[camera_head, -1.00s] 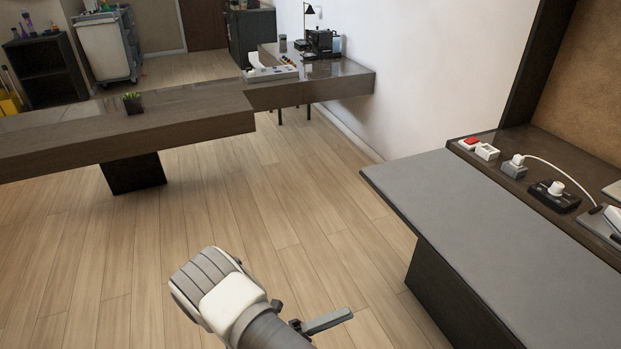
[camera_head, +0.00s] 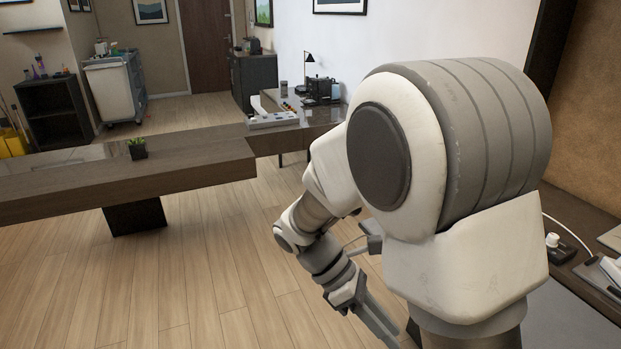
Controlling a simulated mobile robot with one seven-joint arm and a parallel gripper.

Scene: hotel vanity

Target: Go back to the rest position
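My arm is raised and folded, filling much of the right half of the head view. My gripper (camera_head: 376,318) hangs at the lower end of the folded arm and points down to the right. Its fingers show as narrow grey bars, partly behind my large arm link. I cannot make out a gap between them, and no held object shows. The gripper appears over the floor, left of the grey-topped vanity counter (camera_head: 570,318), which my arm mostly hides.
A black adapter (camera_head: 557,250) lies on the right counter. The wooden floor (camera_head: 200,270) at lower left is clear.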

